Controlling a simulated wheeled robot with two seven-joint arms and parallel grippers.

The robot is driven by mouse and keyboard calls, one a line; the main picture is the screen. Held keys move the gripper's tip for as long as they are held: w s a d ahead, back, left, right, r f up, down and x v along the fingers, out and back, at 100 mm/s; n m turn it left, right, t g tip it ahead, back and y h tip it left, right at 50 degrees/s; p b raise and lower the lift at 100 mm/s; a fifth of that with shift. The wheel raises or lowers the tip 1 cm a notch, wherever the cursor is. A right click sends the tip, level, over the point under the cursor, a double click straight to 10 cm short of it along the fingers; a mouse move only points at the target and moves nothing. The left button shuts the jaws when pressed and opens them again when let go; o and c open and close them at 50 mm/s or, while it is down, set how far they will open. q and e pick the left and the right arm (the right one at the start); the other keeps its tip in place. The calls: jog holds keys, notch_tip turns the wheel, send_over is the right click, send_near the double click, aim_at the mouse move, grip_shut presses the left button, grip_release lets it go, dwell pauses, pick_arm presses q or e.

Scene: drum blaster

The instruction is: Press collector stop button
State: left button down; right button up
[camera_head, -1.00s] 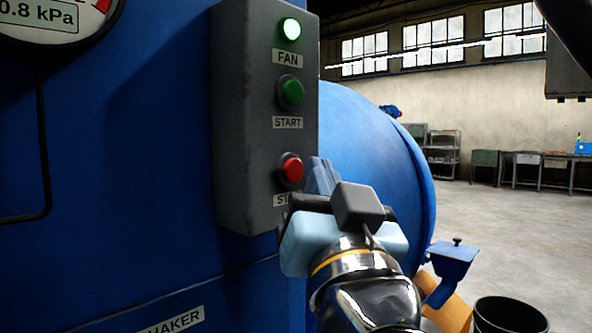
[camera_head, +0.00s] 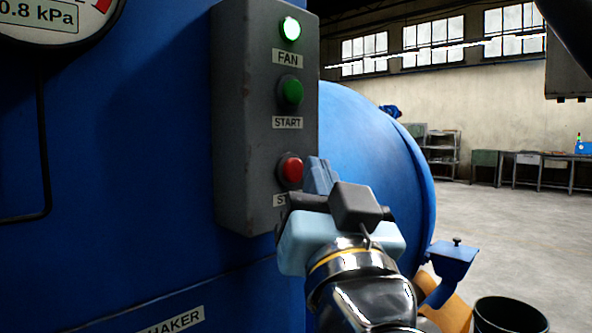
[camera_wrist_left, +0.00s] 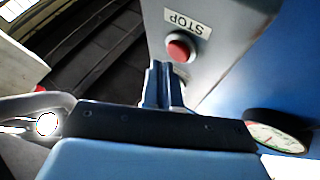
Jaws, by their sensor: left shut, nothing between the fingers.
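The red stop button (camera_head: 290,171) sits low on the grey fan control box (camera_head: 262,120), below a green start button (camera_head: 292,93) and a lit green lamp (camera_head: 290,29). Its label is partly hidden by my gripper. My left gripper (camera_head: 318,165) is shut and empty, with its blue fingertips just right of the stop button. In the left wrist view the stop button (camera_wrist_left: 180,47) stands just beyond the fingertips (camera_wrist_left: 162,66), under the STOP label (camera_wrist_left: 187,22). I cannot tell for sure whether they touch it; a small gap seems to show. My right gripper is not seen.
The box is mounted on a large blue collector body (camera_head: 120,150) with a pressure gauge (camera_head: 55,20) at upper left. A blue rounded tank (camera_head: 370,150) bulges behind my gripper. A black bin (camera_head: 510,315) stands at lower right. The floor beyond is open.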

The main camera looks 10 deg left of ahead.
pick_arm(q)
jog(key=shift+w+a, duration=0.15)
jog(key=shift+a, duration=0.1)
jog(key=shift+w+a, duration=0.25)
jog(key=shift+a, duration=0.15)
dwell(0.7)
dwell(0.3)
jog(key=shift+s+d, duration=0.5)
jog(key=shift+d, duration=0.2)
jog(key=shift+s+d+p, duration=0.35)
jog(key=shift+s+d, duration=0.4)
jog(key=shift+d, duration=0.3)
jog(key=shift+s+d+p, duration=0.3)
jog(key=shift+s+d, duration=0.4)
jog(key=shift+d, duration=0.3)
